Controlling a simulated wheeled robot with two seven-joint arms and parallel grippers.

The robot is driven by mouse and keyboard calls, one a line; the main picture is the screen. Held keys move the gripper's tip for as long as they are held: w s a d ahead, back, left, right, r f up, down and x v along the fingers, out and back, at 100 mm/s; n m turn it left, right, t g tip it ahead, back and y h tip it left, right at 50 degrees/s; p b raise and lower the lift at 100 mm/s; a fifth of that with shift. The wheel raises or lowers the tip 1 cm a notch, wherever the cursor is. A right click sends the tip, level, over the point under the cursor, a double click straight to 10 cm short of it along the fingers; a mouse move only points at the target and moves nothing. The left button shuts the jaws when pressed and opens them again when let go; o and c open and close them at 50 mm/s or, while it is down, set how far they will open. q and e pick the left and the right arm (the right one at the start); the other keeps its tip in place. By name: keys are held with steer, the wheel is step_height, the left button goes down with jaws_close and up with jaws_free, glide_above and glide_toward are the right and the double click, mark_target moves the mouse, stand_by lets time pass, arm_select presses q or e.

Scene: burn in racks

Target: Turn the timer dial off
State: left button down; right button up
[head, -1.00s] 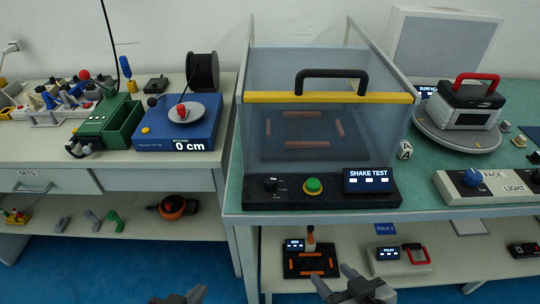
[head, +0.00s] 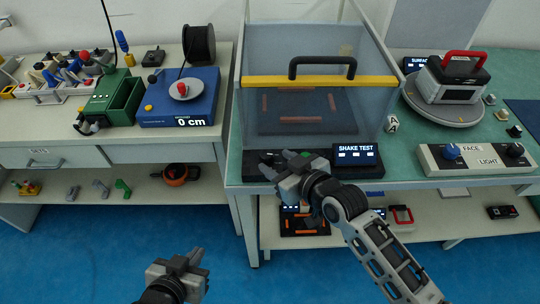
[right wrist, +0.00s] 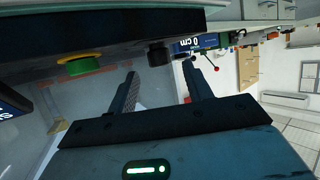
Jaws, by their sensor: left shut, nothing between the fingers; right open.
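The dark dial (right wrist: 158,53) sits on the front of the black shake-test base (right wrist: 110,38), beside the green button (right wrist: 78,65) on its yellow ring. My right gripper (head: 277,163) is at the left front of that base. In the right wrist view its open fingers (right wrist: 159,70) point toward the dial, which appears between and just beyond the tips; contact cannot be told. My left gripper (head: 190,258) is shut and empty, low over the blue floor.
A clear box with a yellow bar (head: 320,82) and black handle stands behind the dial. The lit SHAKE TEST display (head: 357,155) is close right of my right gripper. A blue height device (head: 180,112) stands on the left bench, across a gap.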

mark_target(269, 157)
steer(key=shift+x, duration=2)
